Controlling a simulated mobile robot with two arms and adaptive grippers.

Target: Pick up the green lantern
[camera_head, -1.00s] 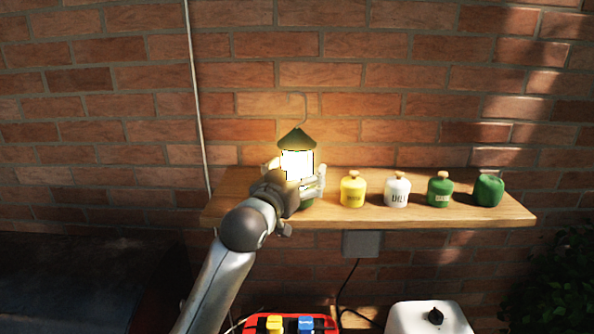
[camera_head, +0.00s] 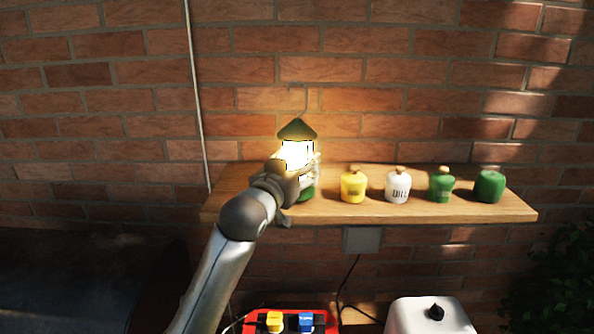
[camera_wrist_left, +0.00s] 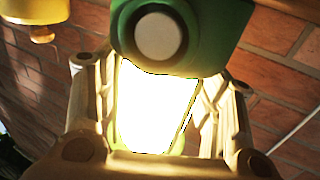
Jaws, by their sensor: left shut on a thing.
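The green lantern (camera_head: 297,131) has a dark green cone roof with a thin wire hook, a brightly glowing body and a green base. It is upright above the left part of the wooden shelf (camera_head: 460,211). My left gripper (camera_head: 302,167) is shut on its glowing body, and my wrist hides part of the lantern's lower front. In the left wrist view the glowing body lies between the two fingers (camera_wrist_left: 160,110), with the green base (camera_wrist_left: 185,30) and its grey round knob above. I cannot tell whether the base touches the shelf. My right gripper is not in view.
A yellow jar (camera_head: 353,187), a white jar (camera_head: 398,187), a green jar (camera_head: 441,186) and a green rounded object (camera_head: 489,187) stand to the right along the shelf. A brick wall (camera_head: 400,100) rises close behind. A red box (camera_head: 319,320) and white container (camera_head: 431,316) are below.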

